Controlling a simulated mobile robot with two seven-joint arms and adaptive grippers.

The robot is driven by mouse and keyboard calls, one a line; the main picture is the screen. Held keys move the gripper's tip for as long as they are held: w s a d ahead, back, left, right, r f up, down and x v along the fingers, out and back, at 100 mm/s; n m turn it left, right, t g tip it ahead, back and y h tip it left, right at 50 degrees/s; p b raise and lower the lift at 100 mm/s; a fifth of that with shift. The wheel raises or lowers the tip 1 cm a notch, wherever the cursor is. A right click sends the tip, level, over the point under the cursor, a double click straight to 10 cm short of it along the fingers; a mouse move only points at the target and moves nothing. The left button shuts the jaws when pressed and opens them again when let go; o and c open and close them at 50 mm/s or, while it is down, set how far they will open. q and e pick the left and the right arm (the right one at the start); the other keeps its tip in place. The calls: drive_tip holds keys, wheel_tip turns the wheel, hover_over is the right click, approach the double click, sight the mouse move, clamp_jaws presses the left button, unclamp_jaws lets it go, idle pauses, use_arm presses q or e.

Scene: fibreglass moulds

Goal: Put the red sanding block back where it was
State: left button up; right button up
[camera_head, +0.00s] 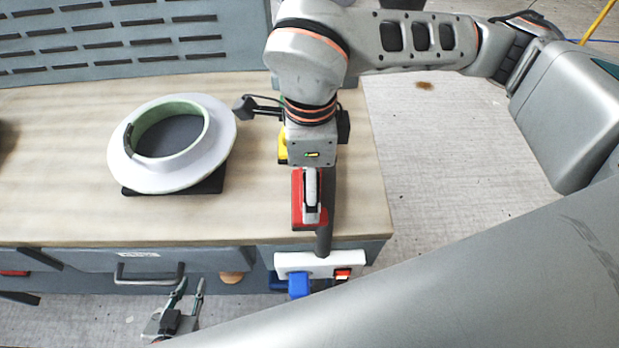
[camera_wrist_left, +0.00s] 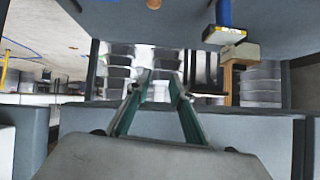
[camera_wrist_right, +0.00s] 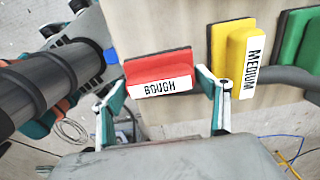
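The red sanding block (camera_wrist_right: 160,75), labelled ROUGH, sits between the two fingers of my right gripper (camera_wrist_right: 162,88) in the right wrist view, with a finger close against each side. In the head view the red block (camera_head: 298,200) shows under my right gripper, near the bench's front edge. I cannot tell whether it touches the bench top. The yellow block (camera_wrist_right: 232,60), labelled MEDIUM, and a green block (camera_wrist_right: 303,42) lie in a row beside it. My left gripper (camera_head: 192,283) is empty below the bench front, its fingertips apart. It also shows in the left wrist view (camera_wrist_left: 161,80).
A white ring-shaped mould (camera_head: 222,130) with a green inside stands on a dark base at the bench's left. A power strip (camera_head: 300,260) with a blue plug is at the bench front. The bench top (camera_head: 250,210) between mould and blocks is clear.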

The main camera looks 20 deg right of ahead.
drive_tip(key=shift+o, duration=0.2)
drive_tip(key=shift+r, duration=0.15)
wheel_tip(320, 180, up, 12)
idle(0.5)
idle(0.5)
